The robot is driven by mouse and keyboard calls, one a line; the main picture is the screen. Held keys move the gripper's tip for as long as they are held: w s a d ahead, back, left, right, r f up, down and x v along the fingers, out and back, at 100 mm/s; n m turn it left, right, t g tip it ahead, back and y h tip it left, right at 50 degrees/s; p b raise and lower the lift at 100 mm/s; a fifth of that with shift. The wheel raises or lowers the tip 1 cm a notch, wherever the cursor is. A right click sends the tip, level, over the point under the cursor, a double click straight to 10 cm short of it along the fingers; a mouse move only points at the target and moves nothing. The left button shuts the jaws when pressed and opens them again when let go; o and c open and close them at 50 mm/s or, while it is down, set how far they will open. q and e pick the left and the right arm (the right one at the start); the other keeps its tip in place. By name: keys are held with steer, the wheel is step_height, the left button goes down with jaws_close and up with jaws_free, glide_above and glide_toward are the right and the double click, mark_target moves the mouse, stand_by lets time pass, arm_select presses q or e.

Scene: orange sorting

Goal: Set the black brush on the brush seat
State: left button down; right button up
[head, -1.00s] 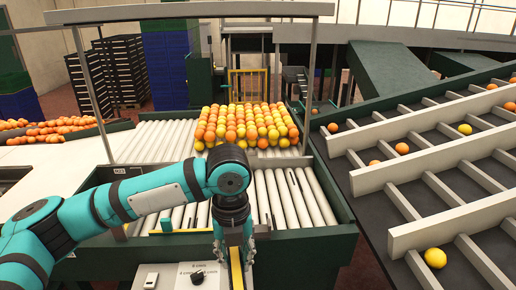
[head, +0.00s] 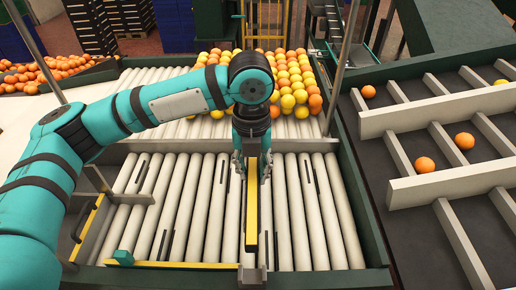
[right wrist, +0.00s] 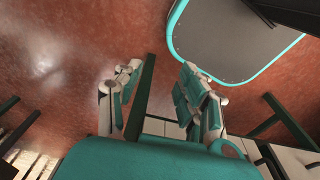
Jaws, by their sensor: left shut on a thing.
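My left gripper (head: 252,170) is shut on a long narrow bar with a yellow top and a dark side, apparently the brush (head: 252,212). The bar points toward the front edge, over the roller bed (head: 202,205). I cannot tell whether it touches the rollers. Several thin black strips lie between the rollers, one of them at the front left (head: 165,243). I cannot make out which part is the brush seat. My right gripper (right wrist: 158,100) has its fingers apart in the right wrist view. A dark green bar passes between them, seemingly beyond, not gripped.
A pile of oranges and yellow fruit (head: 290,82) sits behind the gripper on the rollers. Sloped lanes with white dividers (head: 450,185) stand at the right. A metal post (head: 342,70) rises at the bed's right. A teal block (head: 122,257) sits at the front left edge.

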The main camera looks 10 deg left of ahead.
arm_select(q)
steer(key=shift+s+f+b, duration=0.5)
steer(key=shift+f+b, duration=0.05)
steer(key=shift+b, duration=0.15)
steer(key=f+b, duration=0.1)
steer(key=f, duration=0.1)
steer(key=f+b, duration=0.1)
steer(key=b, duration=0.1)
steer(key=f+b, duration=0.1)
steer(key=f, duration=0.1)
steer(key=shift+w+f, duration=0.25)
steer(key=shift+f, duration=0.05)
arm_select(e)
steer(key=s+f, duration=0.3)
steer(key=f, duration=0.3)
steer(key=shift+s+d, duration=0.15)
steer(key=shift+f, duration=0.1)
arm_select(q)
steer(key=shift+p, duration=0.3)
arm_select(e)
steer(key=shift+w+r, duration=0.4)
steer(key=shift+r, duration=0.2)
arm_select(q)
steer(key=shift+f, duration=0.25)
steer(key=shift+f, duration=0.35)
